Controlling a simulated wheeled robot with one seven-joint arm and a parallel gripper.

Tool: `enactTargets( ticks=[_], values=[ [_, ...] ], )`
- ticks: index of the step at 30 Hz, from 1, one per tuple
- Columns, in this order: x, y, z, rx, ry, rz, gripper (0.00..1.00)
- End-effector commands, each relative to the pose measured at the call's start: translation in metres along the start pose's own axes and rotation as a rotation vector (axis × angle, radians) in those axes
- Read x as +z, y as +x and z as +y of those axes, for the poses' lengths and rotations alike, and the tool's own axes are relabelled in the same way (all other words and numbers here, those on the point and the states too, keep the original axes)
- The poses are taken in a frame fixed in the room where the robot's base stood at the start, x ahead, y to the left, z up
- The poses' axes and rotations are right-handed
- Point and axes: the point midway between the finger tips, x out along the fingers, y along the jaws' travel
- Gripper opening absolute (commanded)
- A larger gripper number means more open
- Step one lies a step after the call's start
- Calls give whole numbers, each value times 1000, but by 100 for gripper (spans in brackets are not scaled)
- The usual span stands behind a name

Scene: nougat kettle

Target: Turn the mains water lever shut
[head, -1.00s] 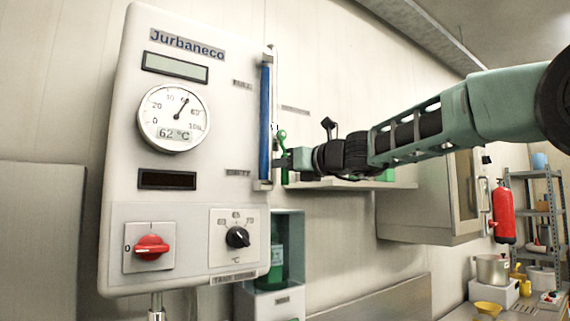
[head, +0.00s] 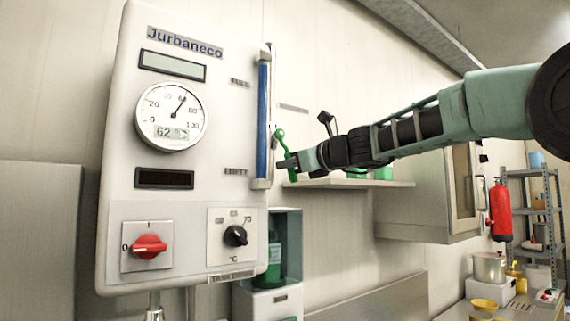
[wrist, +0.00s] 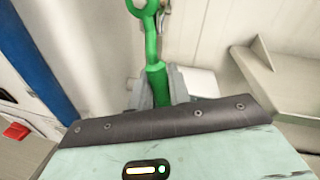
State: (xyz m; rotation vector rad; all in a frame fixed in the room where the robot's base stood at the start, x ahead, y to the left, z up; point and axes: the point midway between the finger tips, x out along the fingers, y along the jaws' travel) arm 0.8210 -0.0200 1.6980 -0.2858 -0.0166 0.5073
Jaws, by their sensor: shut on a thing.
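The green mains water lever (head: 282,141) shows in the head view just right of the heater's blue level gauge. It is a rod with a ring-like top end, and it leans a little to the left at the top. In the wrist view the lever (wrist: 151,45) runs from the top down between the fingers. My gripper (head: 291,163) is shut on the lever's lower part, and the fingers (wrist: 158,93) sit on both sides of it. The pivot of the lever is hidden behind my gripper.
The white heater panel (head: 190,110) with gauge, red switch and black knob stands close on the left. The blue level tube (head: 263,120) is right beside the lever. A shelf (head: 350,183) with green items lies below my arm. A wall cabinet (head: 425,200) is further right.

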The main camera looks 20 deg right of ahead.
Motion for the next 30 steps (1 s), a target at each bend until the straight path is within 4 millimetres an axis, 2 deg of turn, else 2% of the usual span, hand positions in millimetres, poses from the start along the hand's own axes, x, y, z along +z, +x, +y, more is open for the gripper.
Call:
enactTargets(
  ticks=[16, 30],
  values=[
    [12, -8, -38, -2, -512, 102, 0],
    [34, -12, -62, -2, -942, 187, 0]
  ],
)
